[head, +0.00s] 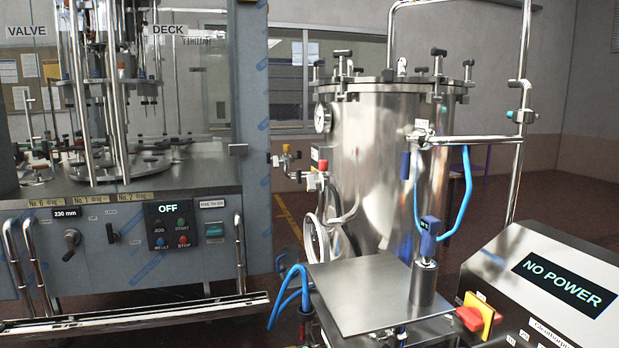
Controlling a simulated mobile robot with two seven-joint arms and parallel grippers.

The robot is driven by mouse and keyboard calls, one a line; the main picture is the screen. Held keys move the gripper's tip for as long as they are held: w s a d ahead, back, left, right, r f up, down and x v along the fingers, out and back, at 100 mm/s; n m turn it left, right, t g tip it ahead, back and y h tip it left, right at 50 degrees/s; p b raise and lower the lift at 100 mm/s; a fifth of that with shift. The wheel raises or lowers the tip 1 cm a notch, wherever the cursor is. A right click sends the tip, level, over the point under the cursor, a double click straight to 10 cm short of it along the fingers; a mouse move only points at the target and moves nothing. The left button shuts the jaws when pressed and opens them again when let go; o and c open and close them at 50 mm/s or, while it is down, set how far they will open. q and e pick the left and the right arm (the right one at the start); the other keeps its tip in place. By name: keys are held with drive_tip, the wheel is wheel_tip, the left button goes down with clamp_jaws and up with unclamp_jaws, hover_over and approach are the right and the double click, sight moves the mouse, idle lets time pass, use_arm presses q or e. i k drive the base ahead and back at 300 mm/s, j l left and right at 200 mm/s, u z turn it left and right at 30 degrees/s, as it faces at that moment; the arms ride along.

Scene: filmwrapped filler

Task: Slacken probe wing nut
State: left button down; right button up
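A clamp fitting (423,132) sits on the horizontal bar beside the steel vessel (372,170). I cannot tell whether its small pale part is the probe wing nut. A second fitting with a teal knob (513,115) sits on the upright rail. A blue-handled probe-like device (430,232) with a small dark display stands upright in a metal cup (423,283) on a steel plate. A blue cable (467,190) loops down from near the bar. Black-topped clamp knobs (438,58) ring the vessel lid. Neither gripper is in view.
A filling machine (130,240) with an "OFF" panel (170,209) stands at left, a step rail (135,316) along its front. A sloped console (545,290) reading "NO POWER" stands at lower right with a red-yellow switch (475,315). The steel plate (365,295) is otherwise bare.

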sight(311, 183)
drive_tip(key=i+j+z, duration=0.75)
drive_tip(key=i+j, duration=0.15)
drive_tip(key=j, duration=0.25)
